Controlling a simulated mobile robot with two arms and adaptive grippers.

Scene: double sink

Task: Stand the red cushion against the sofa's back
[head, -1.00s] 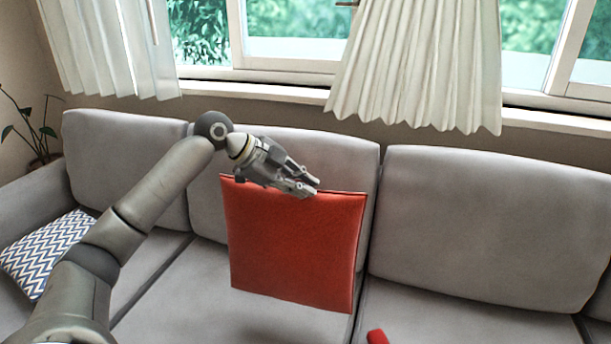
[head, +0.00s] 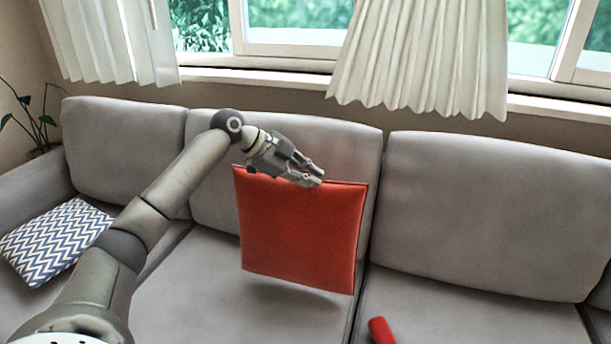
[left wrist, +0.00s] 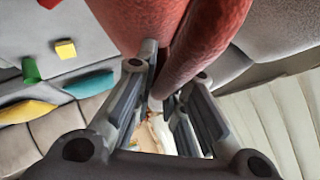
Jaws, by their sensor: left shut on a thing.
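The red cushion (head: 300,235) is square and hangs close to upright in front of the sofa's middle back cushion (head: 345,150). My left gripper (head: 318,178) is shut on its top edge, right of the middle. A shadow lies on the seat (head: 225,305) below, and the cushion's lower edge looks clear of the seat. Whether its rear face touches the back is hidden. In the left wrist view the red cushion (left wrist: 205,40) fills the top, with its edge between the fingers (left wrist: 160,95). My right gripper is not in view.
A blue-and-white zigzag cushion (head: 52,240) lies at the sofa's left end. A small red object (head: 380,331) lies on the seat at the bottom. Curtains (head: 420,60) hang behind the sofa. The right back cushion (head: 485,215) is clear.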

